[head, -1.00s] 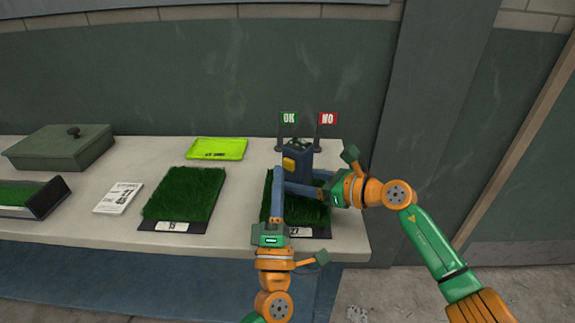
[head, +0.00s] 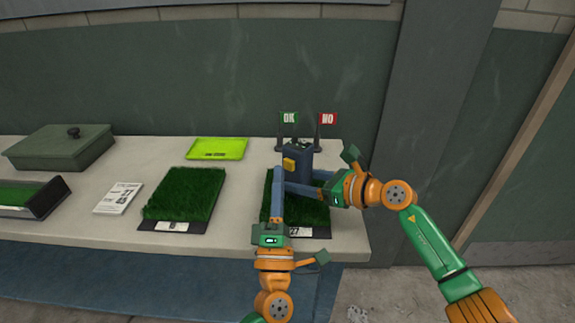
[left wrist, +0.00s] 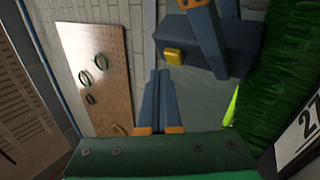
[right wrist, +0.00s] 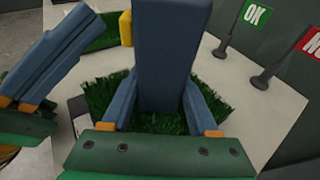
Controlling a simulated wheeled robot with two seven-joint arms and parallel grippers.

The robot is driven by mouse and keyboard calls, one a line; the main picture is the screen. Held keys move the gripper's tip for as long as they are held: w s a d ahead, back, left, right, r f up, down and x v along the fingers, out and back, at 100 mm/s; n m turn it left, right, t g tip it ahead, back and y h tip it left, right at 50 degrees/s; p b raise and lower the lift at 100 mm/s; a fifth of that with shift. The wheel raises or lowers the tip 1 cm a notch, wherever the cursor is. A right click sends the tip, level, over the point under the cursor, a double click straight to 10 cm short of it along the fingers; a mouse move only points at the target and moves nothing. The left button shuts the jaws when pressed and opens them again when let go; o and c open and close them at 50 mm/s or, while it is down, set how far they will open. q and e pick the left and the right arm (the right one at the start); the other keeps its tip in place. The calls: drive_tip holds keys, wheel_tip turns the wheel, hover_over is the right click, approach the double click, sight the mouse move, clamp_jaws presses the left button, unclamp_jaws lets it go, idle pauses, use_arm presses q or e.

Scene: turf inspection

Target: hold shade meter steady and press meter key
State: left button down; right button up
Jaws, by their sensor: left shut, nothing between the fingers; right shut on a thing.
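The shade meter (head: 299,161) is a dark blue box with a yellow key (head: 289,164) on its side. It stands upright at the right turf sample; its base is partly hidden. My right gripper (right wrist: 160,103) is shut on the meter, one finger on each side of the body (right wrist: 170,45). My left gripper (head: 278,172) is shut and empty in front of the meter. In the left wrist view its fingertips (left wrist: 158,73) are close to the yellow key (left wrist: 173,56); I see a small gap between them there.
Green OK (head: 288,118) and red NO (head: 327,119) flags stand behind the meter. The right turf sample (head: 313,214) lies below my grippers; another turf sample (head: 185,194), a lime tray (head: 216,149), a card (head: 118,198) and a lidded green box (head: 62,148) lie leftward on the table.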

use_arm(q)
drive_tip(key=shift+w, duration=0.1)
drive_tip(key=shift+w+d, duration=0.25)
drive_tip(key=shift+w+d, duration=0.3)
drive_tip(key=shift+w, duration=0.15)
idle(1.0)
drive_tip(key=shift+s+a, duration=0.55)
drive_tip(key=shift+s, duration=0.25)
drive_tip(key=s+a, duration=0.2)
drive_tip(key=s, duration=0.2)
drive_tip(key=shift+s+a, duration=0.1)
drive_tip(key=shift+a, duration=0.3)
idle(0.4)
